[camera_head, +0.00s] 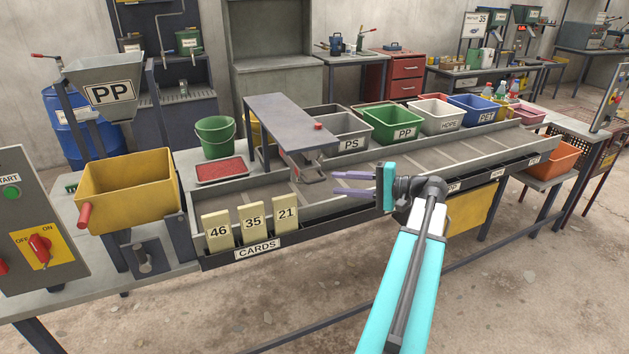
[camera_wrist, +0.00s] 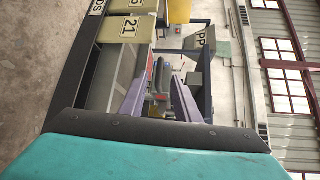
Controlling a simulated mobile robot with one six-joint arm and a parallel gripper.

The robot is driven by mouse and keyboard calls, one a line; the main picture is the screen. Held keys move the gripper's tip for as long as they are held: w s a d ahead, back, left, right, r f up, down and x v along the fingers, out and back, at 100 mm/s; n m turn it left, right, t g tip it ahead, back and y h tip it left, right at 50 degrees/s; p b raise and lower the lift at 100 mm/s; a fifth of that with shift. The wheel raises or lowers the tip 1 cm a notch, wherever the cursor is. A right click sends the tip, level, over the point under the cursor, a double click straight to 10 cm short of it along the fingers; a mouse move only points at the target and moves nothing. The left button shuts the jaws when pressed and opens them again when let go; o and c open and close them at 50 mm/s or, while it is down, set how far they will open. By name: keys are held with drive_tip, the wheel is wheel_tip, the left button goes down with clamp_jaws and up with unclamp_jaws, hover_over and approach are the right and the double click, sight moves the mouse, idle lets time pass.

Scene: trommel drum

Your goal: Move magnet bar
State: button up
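My gripper (camera_head: 340,183) is open, with its two purple fingers apart and pointing left over the grey sorting trough (camera_head: 375,172). The fingers also show in the wrist view (camera_wrist: 158,97), with nothing clearly held between them.
Cards 46, 35 and 21 (camera_head: 252,224) stand at the trough's near left end. A yellow bin (camera_head: 130,190) stands left, beside a red tray (camera_head: 221,170) and green bucket (camera_head: 215,137). Labelled bins, including green PP (camera_head: 392,125), line the back. The trough's right part is clear.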

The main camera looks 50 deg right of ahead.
sight(314, 182)
drive_tip(key=p+x, duration=0.1)
drive_tip(key=x, duration=0.8)
drive_tip(key=shift+w+p, duration=0.1)
drive_tip(key=shift+p, duration=0.2)
drive_tip(key=shift+f, duration=0.1)
clamp_jaws()
